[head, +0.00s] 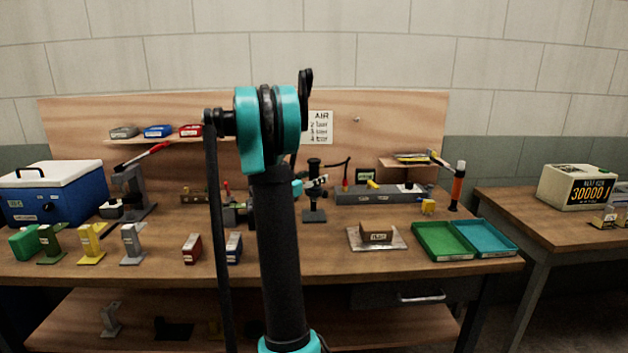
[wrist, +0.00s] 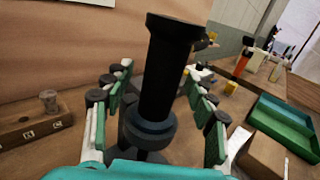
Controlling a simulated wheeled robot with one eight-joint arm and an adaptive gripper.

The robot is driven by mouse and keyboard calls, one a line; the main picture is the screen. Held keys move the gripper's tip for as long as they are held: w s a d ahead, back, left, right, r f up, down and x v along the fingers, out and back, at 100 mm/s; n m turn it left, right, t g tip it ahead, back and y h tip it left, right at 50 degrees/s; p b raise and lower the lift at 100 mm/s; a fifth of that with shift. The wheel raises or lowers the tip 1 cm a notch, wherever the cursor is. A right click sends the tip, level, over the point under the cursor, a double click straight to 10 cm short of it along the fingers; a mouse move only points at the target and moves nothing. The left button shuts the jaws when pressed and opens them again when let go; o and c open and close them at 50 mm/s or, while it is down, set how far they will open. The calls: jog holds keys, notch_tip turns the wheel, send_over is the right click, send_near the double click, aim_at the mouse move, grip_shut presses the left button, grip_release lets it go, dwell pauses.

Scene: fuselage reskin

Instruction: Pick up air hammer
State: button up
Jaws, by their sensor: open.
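A black upright cylinder (wrist: 165,75) with a wider top and a dark grey collar fills the middle of the wrist view. I take it for the air hammer, though its shape does not make this certain. It also shows in the head view as a black upright tool (head: 314,195) on the bench, just right of my arm. My gripper (wrist: 158,80) is open, with its green-padded fingers on both sides of the cylinder. I cannot tell whether any finger touches it. In the head view my gripper is mostly hidden behind my arm.
On the workbench (head: 330,250), a grey long block (head: 375,196) and a small brown box (head: 376,232) lie to the right. Green (head: 440,241) and teal (head: 485,238) trays sit farther right. An orange-and-black tool (head: 458,187) stands behind them. A blue cooler (head: 60,197) is at far left.

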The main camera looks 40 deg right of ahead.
grip_shut()
dwell(0.4)
jog(key=shift+r, duration=0.1)
notch_tip(320, 180, up, 20)
dwell(0.6)
